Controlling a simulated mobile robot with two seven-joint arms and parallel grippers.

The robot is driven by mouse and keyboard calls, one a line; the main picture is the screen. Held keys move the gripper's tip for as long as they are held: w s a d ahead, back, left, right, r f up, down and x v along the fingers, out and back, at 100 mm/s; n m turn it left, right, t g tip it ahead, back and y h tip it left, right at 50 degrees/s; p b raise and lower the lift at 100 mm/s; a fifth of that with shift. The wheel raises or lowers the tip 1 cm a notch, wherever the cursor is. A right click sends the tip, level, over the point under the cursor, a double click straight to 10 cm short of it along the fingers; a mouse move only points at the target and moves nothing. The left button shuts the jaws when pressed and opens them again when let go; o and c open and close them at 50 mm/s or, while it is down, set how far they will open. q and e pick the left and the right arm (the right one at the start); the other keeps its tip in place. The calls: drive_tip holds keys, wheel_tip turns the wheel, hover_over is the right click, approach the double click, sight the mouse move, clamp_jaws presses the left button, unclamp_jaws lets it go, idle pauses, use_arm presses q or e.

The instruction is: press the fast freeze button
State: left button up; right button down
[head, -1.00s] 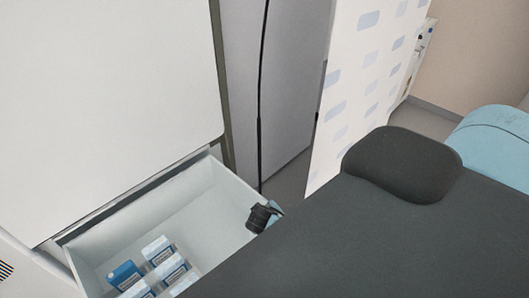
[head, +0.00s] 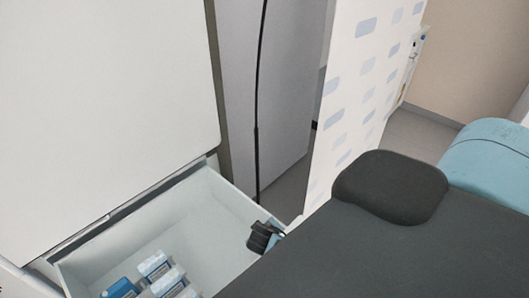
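No fast freeze button shows. A large white appliance front (head: 110,110) fills the left, with an open white drawer (head: 215,195) below it. Several blue and white boxes (head: 157,264) lie in the drawer. A small black part with a light blue piece, which looks like the end of my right gripper (head: 262,237), is at the drawer's right wall. The large dark form in front partly hides it, so its finger opening and any contact with the drawer cannot be made out. My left gripper is not in view.
A large dark grey form with a rounded raised end (head: 390,187) covers the lower right, and a light blue rounded form (head: 490,155) is behind it. A white panel with pale blue patches (head: 365,85) stands behind. Some grey floor (head: 418,135) is bare at the right.

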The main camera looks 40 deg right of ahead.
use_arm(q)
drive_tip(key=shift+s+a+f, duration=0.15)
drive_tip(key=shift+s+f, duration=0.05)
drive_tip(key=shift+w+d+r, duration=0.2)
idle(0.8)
use_arm(e)
drive_tip(key=shift+f, duration=0.45)
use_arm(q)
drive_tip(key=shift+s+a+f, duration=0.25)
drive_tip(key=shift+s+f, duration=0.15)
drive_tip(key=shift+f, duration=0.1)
